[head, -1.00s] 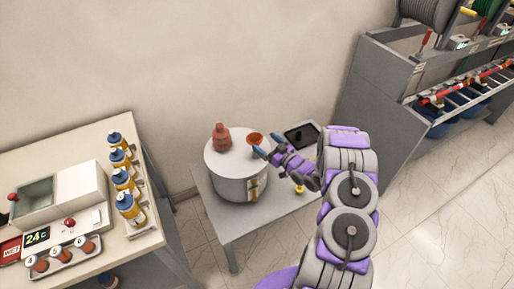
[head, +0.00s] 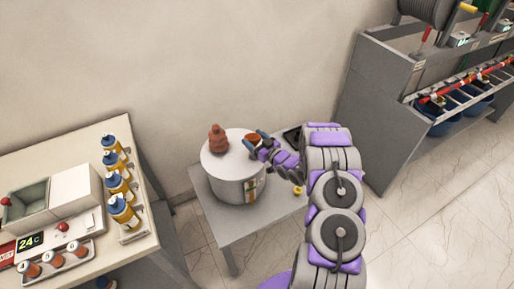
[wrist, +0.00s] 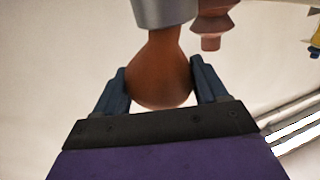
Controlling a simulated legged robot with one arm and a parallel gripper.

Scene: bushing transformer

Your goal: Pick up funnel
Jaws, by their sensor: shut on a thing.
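The orange-brown funnel (head: 251,139) is at the top right of the round grey tank (head: 236,185) in the head view. My gripper (head: 257,142) is at the funnel from the right, partly covering it. In the wrist view the funnel (wrist: 160,75) sits between the two blue fingers (wrist: 160,88), which are shut on its rounded wide part. Its narrow neck meets a grey cylinder (wrist: 163,10) at the top of the picture. I cannot tell whether the funnel is clear of the tank.
A brown ribbed bushing (head: 218,140) stands on the tank, left of the funnel. The tank stands on a grey table (head: 235,230). A bench (head: 80,150) with several blue-capped bottles (head: 120,185) is at left. A grey rack (head: 385,100) stands at right.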

